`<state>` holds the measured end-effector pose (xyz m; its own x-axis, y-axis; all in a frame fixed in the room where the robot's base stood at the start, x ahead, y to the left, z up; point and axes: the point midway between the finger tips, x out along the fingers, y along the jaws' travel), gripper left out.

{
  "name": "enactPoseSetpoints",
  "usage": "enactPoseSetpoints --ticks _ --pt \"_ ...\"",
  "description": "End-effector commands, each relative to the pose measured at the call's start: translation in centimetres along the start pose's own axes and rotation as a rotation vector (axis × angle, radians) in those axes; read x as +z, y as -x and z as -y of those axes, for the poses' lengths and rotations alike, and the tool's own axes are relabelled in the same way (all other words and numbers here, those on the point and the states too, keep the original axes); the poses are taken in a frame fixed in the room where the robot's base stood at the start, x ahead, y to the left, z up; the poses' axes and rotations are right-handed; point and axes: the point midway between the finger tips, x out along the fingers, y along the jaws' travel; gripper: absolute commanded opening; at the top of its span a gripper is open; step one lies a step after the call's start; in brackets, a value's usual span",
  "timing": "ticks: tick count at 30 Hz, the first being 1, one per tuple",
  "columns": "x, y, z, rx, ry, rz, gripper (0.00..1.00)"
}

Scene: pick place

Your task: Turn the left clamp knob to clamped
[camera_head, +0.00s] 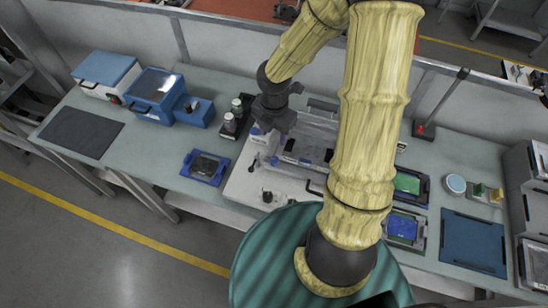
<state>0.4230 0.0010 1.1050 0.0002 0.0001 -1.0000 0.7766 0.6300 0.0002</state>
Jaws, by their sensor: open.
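A white fixture plate (240,188) lies near the middle of the bench, with a clear-topped unit (312,138) on it. A small black knob-like part (255,161) stands at the plate's left side. Another black knob (267,196) sits nearer the front. I cannot tell for sure which is the left clamp knob, or how it is turned. My gripper (266,138) is open above the back left of the fixture, apart from both dark parts as far as I can see. Its fingertips are small and partly lost against the fixture. My arm hides the fixture's right part.
A blue tray (205,167) lies left of the plate. Framed trays (405,228) and a blue mat (473,242) are on the right. The bench is clear around the front left.

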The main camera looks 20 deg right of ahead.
Motion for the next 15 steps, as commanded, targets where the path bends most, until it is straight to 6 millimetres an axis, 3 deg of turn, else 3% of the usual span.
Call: enactPoseSetpoints --ticks 1,15 --pt "-0.1 -1.3 0.0 -0.004 0.003 -0.003 0.48" --pt "-0.1 -9.6 0.0 -0.003 0.003 -0.002 0.48"
